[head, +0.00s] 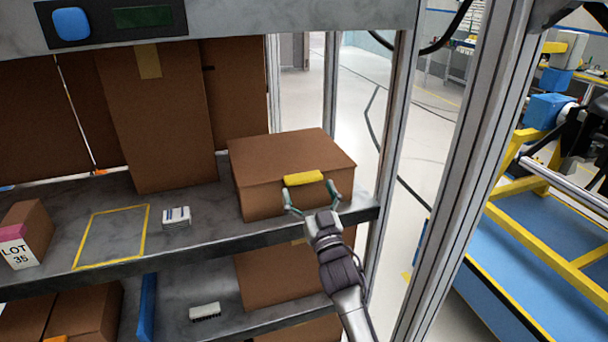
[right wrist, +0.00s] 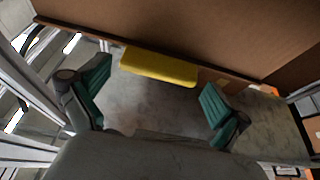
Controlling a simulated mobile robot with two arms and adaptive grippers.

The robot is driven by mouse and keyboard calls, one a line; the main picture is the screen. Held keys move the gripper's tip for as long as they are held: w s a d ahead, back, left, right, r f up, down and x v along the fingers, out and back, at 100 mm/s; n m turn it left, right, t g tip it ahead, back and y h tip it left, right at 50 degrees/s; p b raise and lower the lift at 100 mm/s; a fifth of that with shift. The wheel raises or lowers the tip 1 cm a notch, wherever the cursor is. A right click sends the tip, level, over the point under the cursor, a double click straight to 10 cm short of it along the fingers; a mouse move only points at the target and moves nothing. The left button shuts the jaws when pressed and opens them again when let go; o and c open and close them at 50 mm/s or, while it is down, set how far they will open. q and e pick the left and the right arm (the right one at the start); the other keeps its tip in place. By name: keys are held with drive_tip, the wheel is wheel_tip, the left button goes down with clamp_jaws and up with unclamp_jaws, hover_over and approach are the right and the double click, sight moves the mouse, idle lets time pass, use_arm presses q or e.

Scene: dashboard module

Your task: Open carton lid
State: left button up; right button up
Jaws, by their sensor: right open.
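The brown carton (head: 290,157) stands on the upper grey shelf at its right end, with its lid down. A yellow tab (head: 303,179) sits at the lid's front edge. My right gripper (head: 312,197) is open in front of the carton, its fingers spread to either side of the tab. In the right wrist view, the yellow tab (right wrist: 159,65) lies ahead of and between the open green fingers (right wrist: 155,95), apart from both. The brown lid (right wrist: 225,35) shows beyond the tab. My left gripper is out of view.
A metal post (head: 391,115) rises close right of the carton. A tall carton (head: 155,120) stands behind left. A small white item (head: 176,217) lies near a yellow taped rectangle (head: 80,240). Another carton (head: 285,278) sits on the shelf below.

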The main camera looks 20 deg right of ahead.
sight(305, 183)
drive_tip(key=shift+x, duration=1.65)
